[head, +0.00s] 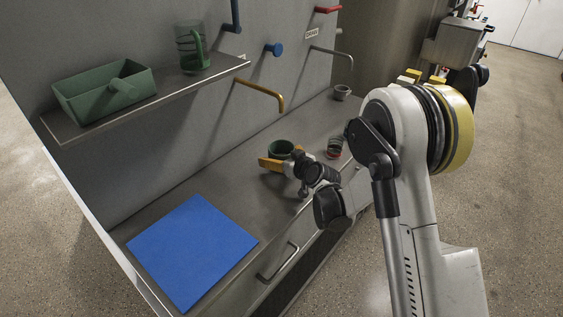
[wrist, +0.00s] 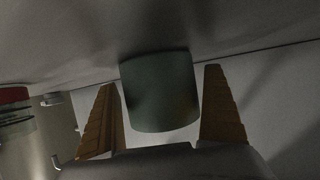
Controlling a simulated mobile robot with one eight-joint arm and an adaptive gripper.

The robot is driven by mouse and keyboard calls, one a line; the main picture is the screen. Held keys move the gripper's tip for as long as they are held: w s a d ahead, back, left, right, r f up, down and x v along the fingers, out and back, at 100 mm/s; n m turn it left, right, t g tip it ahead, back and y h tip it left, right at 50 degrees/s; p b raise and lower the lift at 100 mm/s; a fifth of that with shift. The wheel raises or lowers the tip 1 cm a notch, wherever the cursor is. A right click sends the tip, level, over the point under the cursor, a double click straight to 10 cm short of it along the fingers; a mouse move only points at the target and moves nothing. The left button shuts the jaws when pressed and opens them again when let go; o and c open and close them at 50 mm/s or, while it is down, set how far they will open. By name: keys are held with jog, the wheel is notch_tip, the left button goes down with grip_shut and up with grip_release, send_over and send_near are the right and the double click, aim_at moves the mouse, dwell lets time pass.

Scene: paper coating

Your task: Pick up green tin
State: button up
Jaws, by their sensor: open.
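The green tin (head: 281,147) stands on the grey counter near the wall, partly hidden in the head view by my gripper. In the wrist view the green tin (wrist: 160,92) sits between my two yellow fingers, with a visible gap on each side. My gripper (wrist: 160,115) is open around the tin. In the head view my gripper (head: 276,164) is low over the counter, with its fingers at the tin.
A red-banded container (head: 335,148) stands right of the tin; it also shows in the wrist view (wrist: 14,112). A small grey cup (head: 341,92) is farther back. A blue mat (head: 193,251) lies left. The shelf (head: 217,76) bears a green box (head: 88,101) and a green mug (head: 190,52).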

jog(key=c, duration=1.4)
